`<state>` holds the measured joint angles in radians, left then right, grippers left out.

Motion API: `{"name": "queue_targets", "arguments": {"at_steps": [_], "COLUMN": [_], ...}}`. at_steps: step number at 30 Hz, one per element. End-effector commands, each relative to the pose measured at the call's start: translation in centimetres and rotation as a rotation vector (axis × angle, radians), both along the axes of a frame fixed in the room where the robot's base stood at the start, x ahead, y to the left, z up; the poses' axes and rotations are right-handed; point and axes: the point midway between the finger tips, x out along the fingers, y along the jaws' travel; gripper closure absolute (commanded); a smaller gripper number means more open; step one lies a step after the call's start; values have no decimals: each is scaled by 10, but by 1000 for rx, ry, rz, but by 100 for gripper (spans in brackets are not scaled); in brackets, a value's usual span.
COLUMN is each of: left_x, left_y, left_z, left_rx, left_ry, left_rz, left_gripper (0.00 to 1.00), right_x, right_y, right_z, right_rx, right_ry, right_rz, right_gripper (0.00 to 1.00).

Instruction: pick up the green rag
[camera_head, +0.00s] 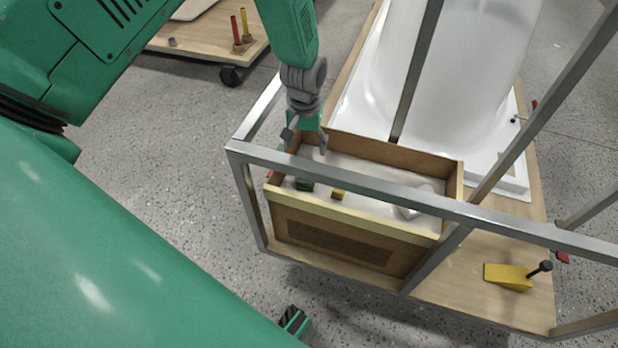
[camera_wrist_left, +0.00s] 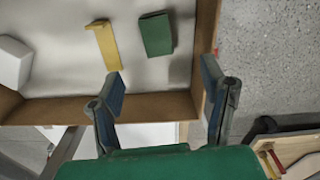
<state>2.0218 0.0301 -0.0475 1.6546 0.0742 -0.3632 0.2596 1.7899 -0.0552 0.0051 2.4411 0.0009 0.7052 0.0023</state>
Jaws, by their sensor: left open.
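The green rag (camera_head: 305,184) is a small, dark green folded block. It lies on the pale floor of an open wooden box (camera_head: 350,213), near the box's left end. In the left wrist view the rag (camera_wrist_left: 156,34) lies beyond the fingertips, nearer the right finger. My left gripper (camera_head: 306,138) is open and empty at the back left of the box. In the left wrist view its two fingers (camera_wrist_left: 162,75) are spread wide, apart from the rag. A metal frame bar crosses the front of the box in the head view.
A yellow block (camera_head: 337,195) lies beside the rag, and a white block (camera_head: 415,212) lies at the box's right end. Metal frame bars (camera_head: 370,184) surround the box. A white tub shell (camera_head: 440,80) stands behind. A yellow tool (camera_head: 507,276) lies at right.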

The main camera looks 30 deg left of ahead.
Motion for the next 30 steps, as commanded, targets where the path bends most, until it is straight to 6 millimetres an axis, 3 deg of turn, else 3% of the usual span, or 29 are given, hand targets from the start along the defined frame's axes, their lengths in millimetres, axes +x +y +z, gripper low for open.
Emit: {"name": "queue_targets", "arguments": {"at_steps": [3, 9, 17, 25, 30], "left_x": [-1, 0, 0, 1, 2], "left_y": [0, 2, 0, -4, -3], "left_z": [-30, -65, -78, -118, -125], "left_rx": [-1, -5, -4, -2, -4], "left_ry": [4, 2, 2, 3, 1], "left_rz": [-1, -1, -1, -1, -1], "left_gripper": [34, 34, 34, 34, 34], "right_x": [0, 0, 0, -1, 0], "right_y": [0, 0, 0, -1, -1], "right_z": [-11, -23, -29, -52, -54], "right_rx": [-1, 0, 0, 0, 0], "right_ry": [0, 1, 0, 1, 1], "right_rz": [-1, -1, 0, -1, -1], "right_gripper": [60, 60, 60, 60, 60]}}
